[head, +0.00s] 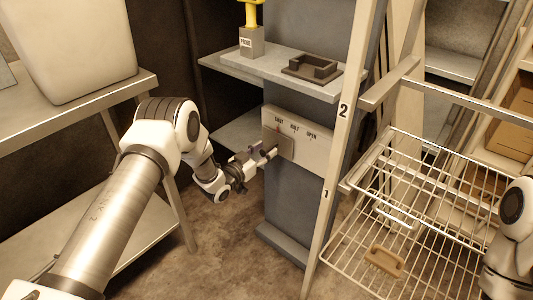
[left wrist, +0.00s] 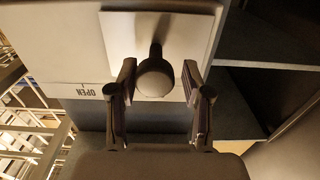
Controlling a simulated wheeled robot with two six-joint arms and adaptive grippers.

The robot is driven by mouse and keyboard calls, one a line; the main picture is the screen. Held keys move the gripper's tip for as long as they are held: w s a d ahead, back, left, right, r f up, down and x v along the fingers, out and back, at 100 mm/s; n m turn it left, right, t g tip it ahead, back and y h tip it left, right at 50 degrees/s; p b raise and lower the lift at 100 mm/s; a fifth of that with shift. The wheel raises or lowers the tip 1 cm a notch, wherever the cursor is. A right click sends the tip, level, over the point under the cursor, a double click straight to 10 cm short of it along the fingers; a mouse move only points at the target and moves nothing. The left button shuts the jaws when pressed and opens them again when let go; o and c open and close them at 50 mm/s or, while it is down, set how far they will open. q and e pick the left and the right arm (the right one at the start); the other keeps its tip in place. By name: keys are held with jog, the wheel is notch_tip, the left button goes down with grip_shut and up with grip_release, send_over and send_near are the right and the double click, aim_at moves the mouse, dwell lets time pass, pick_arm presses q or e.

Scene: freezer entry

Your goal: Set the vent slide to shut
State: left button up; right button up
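The vent panel (head: 312,152) is a pale plate on the grey column, lettered SHUT, HALF and OPEN from left to right. Its slide, a square grey plate (head: 284,143), sits at the panel's left end, below SHUT. In the left wrist view the slide plate (left wrist: 185,32) carries a dark round knob (left wrist: 155,77). My left gripper (head: 270,154) is at the slide. In the left wrist view its fingers (left wrist: 158,85) are open on either side of the knob, with small gaps showing. My right arm shows at the right edge of the head view; its gripper is out of view.
A grey shelf (head: 255,70) above the panel holds a yellow-topped post (head: 251,40) and a dark tray-like block (head: 312,67). A numbered upright (head: 340,130) and wire baskets (head: 420,215) stand to the right. A table with a white bin (head: 70,45) stands left.

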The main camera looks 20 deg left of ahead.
pick_arm(q)
jog(key=shift+a, duration=0.1)
jog(key=shift+s, duration=0.15)
jog(key=v, duration=1.1)
jog(key=shift+s, duration=0.35)
jog(key=shift+a, duration=0.1)
